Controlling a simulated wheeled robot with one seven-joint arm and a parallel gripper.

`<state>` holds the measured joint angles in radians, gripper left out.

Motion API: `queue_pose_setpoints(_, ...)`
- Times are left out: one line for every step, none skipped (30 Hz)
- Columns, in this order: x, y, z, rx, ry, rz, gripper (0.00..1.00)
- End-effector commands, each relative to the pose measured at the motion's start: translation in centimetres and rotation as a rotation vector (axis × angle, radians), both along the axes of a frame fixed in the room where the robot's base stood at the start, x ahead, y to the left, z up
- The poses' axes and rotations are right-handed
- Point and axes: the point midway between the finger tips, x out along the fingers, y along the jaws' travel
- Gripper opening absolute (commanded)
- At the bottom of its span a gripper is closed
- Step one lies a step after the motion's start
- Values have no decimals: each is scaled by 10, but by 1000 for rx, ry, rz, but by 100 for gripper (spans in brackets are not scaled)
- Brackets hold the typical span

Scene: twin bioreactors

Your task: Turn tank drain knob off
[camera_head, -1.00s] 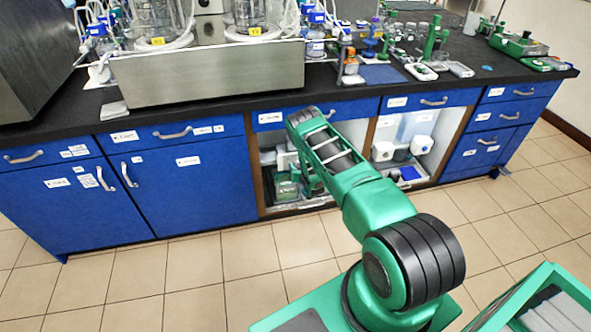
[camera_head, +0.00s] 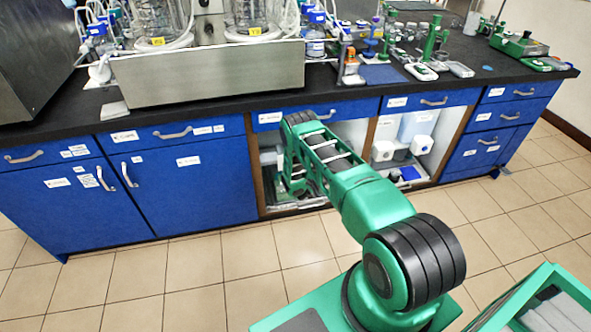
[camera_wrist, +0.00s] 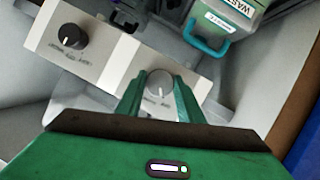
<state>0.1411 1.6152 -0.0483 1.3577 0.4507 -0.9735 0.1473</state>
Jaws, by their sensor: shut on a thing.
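In the wrist view, the tank drain knob (camera_wrist: 159,84) is a grey round knob with a pointer line, on a light grey control panel (camera_wrist: 113,62). My gripper (camera_wrist: 158,88) has its green fingers on either side of this knob and is shut on it. A second, black knob (camera_wrist: 74,36) sits on the same panel to the left. The print under both knobs is too small to read surely.
A green waste container (camera_wrist: 222,22) with a teal handle stands close behind the panel. A cupboard wall (camera_wrist: 285,70) borders the right. Above, the black benchtop (camera_head: 340,88) overhangs the opening, with blue drawers (camera_head: 430,100) beside it.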

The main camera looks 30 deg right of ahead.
Motion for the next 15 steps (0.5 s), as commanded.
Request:
queue_pose_setpoints(2,4,-1,-28,7,4,11)
queue_pose_setpoints(1,4,-1,-48,13,4,11)
queue_pose_setpoints(1,4,-1,-72,21,3,11)
queue_pose_setpoints(1,5,-1,-89,26,3,11)
queue_pose_setpoints(1,5,-1,-107,30,4,11)
queue_pose_setpoints(2,5,-1,-127,35,5,11)
queue_pose_setpoints(2,5,-1,-141,39,4,11)
queue_pose_setpoints(2,5,-1,-153,42,4,11)
queue_pose_setpoints(2,5,-1,-169,47,4,11)
queue_pose_setpoints(2,5,-1,-178,49,4,11)
queue_pose_setpoints(2,5,-1,-187,53,4,11)
queue_pose_setpoints(2,5,-1,-198,56,3,11)
queue_pose_setpoints(2,5,-1,-205,58,4,11)
queue_pose_setpoints(2,5,-1,-210,59,4,11)
queue_pose_setpoints(2,5,-1,-218,61,4,11)
